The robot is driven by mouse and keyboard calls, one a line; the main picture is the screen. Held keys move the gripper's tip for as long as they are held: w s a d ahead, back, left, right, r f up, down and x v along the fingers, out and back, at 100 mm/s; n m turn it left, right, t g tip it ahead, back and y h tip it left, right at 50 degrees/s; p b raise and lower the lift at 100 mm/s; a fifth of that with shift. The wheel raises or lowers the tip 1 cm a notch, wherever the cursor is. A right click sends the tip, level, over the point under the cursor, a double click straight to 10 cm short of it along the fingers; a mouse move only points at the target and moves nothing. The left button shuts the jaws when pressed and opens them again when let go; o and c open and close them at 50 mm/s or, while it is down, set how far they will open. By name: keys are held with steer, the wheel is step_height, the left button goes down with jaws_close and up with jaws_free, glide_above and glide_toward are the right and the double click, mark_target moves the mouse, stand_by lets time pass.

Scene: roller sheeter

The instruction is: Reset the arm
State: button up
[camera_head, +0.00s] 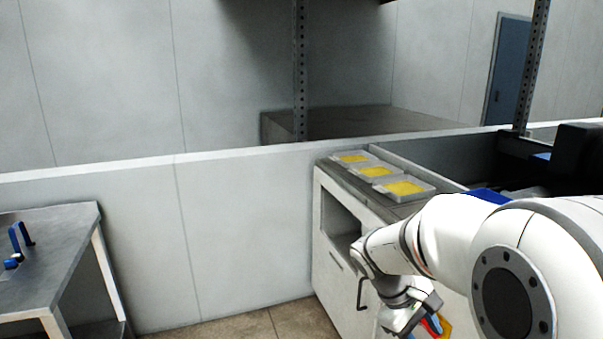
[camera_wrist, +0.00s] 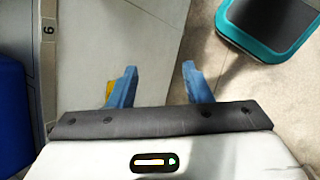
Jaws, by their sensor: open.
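My gripper (camera_wrist: 156,84) shows in the wrist view with its two blue fingers apart and nothing between them. It points down over the floor beside a pale cabinet side. In the head view my white arm reaches in from the right, and my gripper (camera_head: 436,325) hangs low in front of the white cabinet (camera_head: 335,265), partly cut off by the bottom edge. A small yellow patch shows by the left finger in the wrist view; I cannot tell what it belongs to.
Several grey trays with yellow contents, one the front tray (camera_head: 405,188), stand on the cabinet top. A metal table (camera_head: 50,250) with a blue-handled item is at left. A teal-rimmed dark object (camera_wrist: 268,25) stands on the floor. Floor (camera_head: 245,325) between table and cabinet is clear.

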steer(key=s+a+r+m+t+y+p, duration=0.4)
steer(key=s+a+r+m+y, duration=0.2)
steer(key=s+a, duration=0.2)
steer(key=s, duration=0.2)
steer(key=shift+s+a+r+m, duration=0.15)
steer(key=shift+s+r+m, duration=0.15)
steer(key=shift+r+m, duration=0.1)
steer(key=shift+c, duration=1)
